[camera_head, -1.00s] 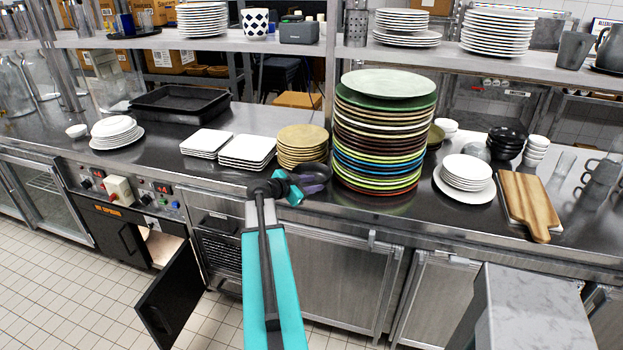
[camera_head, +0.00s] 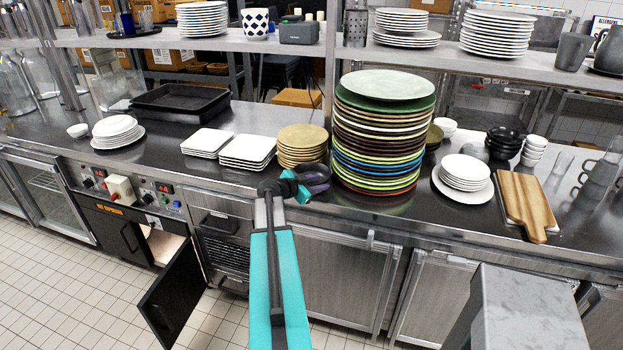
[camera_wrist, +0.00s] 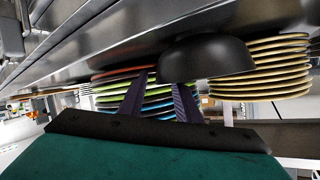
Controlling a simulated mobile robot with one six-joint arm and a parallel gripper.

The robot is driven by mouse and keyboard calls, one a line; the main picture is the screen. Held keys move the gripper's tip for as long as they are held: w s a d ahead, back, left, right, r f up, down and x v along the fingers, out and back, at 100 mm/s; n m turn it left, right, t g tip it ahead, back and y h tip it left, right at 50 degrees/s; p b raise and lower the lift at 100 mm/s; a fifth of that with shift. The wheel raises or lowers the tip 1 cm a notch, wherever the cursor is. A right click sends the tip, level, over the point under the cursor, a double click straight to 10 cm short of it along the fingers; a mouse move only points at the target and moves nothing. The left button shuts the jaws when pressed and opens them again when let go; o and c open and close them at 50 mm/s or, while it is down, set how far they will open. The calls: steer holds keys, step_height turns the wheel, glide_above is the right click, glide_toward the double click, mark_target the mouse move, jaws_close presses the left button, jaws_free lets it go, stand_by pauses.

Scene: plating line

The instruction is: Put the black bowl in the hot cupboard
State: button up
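The black bowl (camera_head: 318,172) sits on the steel counter between the gold plates and the tall coloured plate stack, partly hidden by my gripper (camera_head: 301,186). In the wrist view the bowl (camera_wrist: 208,58) is large and close, up and right of my fingers. My gripper (camera_wrist: 163,80) shows two spread fingers, with the bowl's left edge near their tips. I cannot tell whether they touch it. The hot cupboard (camera_head: 112,211) is below the counter at left. Its black door (camera_head: 172,293) hangs open, and part of the pale inside (camera_head: 165,246) shows.
The tall plate stack (camera_head: 384,140) stands close right of the bowl, the gold plates (camera_head: 302,146) close left. White square plates (camera_head: 247,151) lie further left. A shelf (camera_head: 230,42) runs above the counter. The floor before the cupboard is clear apart from the open door.

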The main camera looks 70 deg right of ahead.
steer(key=shift+p+x, duration=0.6)
steer(key=shift+x, duration=0.75)
jaws_close()
